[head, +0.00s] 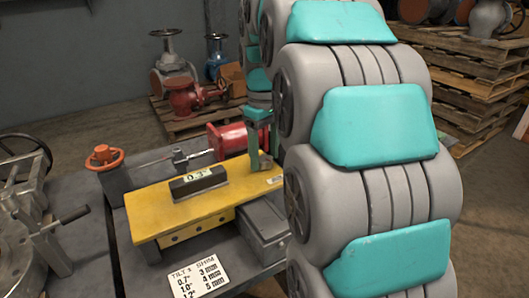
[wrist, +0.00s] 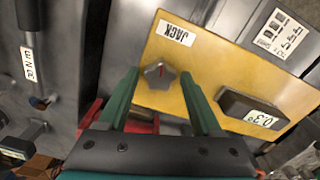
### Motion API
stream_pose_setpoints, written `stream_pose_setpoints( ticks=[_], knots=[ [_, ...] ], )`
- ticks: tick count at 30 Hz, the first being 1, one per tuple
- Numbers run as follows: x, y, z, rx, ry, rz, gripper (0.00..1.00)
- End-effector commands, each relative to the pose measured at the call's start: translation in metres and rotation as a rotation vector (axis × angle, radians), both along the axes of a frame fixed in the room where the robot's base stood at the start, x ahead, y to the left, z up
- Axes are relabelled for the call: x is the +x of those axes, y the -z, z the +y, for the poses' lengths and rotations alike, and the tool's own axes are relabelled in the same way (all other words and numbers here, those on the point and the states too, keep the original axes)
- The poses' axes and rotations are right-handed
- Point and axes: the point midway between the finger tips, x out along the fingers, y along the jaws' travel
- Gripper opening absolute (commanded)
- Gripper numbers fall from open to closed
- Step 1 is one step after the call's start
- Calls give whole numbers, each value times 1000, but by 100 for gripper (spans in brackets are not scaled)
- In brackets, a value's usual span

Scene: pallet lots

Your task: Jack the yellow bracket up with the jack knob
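The yellow bracket (head: 165,214) lies on the grey bench in the head view, and it fills much of the wrist view (wrist: 215,65). A dark tilt gauge (head: 198,183) on it reads about 0.3°. The jack knob (wrist: 159,75) is a grey star-shaped knob with a red mark, near the JACK label (wrist: 175,32) on the bracket. My gripper (head: 262,162) is over the bracket's far right end. In the wrist view its green fingers are apart, one on each side of the knob, with gaps showing. The knob is hidden in the head view.
A TILT/SHIM card (head: 197,277) lies at the bench front. A grey box (head: 262,228) sits right of the bracket. My arm covers the head view's right side.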

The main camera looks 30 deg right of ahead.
Motion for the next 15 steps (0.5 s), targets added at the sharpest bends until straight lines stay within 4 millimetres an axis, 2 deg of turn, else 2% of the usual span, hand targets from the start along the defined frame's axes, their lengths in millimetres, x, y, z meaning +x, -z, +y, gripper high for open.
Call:
stream_pose_setpoints(
  ticks=[2,15],
  knots=[
    [0,0,0,0,0,0,56],
    [0,0,0,-1,0,0,7]
  ],
)
